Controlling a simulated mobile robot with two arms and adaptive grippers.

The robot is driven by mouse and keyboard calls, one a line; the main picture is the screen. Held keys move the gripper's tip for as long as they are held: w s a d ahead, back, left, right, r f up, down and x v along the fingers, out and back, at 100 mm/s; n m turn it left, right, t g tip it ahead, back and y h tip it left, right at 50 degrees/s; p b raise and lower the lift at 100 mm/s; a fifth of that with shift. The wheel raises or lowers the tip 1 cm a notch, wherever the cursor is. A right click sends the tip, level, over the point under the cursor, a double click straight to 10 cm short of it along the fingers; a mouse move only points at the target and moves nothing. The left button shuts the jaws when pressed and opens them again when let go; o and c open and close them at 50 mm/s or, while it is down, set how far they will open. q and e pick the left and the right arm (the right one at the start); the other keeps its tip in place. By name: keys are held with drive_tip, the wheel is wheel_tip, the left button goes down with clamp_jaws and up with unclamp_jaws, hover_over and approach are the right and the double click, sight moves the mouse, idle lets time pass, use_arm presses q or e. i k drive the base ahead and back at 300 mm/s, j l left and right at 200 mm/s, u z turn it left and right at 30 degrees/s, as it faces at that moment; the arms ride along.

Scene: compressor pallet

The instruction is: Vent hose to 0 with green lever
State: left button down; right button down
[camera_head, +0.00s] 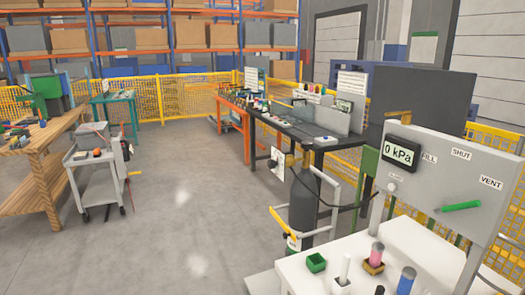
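The green lever (461,206) sits on the front of a grey panel (425,200) at the right. It lies nearly level, its right end just below the VENT label (491,184). The SHUT label (461,154) is above it, and a partly hidden label ending in "ILL" is at the upper left. The gauge display (401,153) on the panel reads 0 kPa. A black hose (345,207) runs between the dark gas cylinder (303,200) and the panel side. Neither of my grippers is in view.
A white bench top (330,285) below the panel holds a green cup (316,262), a pink-topped cylinder (377,253) and a blue-topped cylinder (406,280). A grey cart (98,172) and a wooden table (35,160) stand left. The middle floor is clear.

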sight(445, 208)
drive_tip(key=z, duration=1.25)
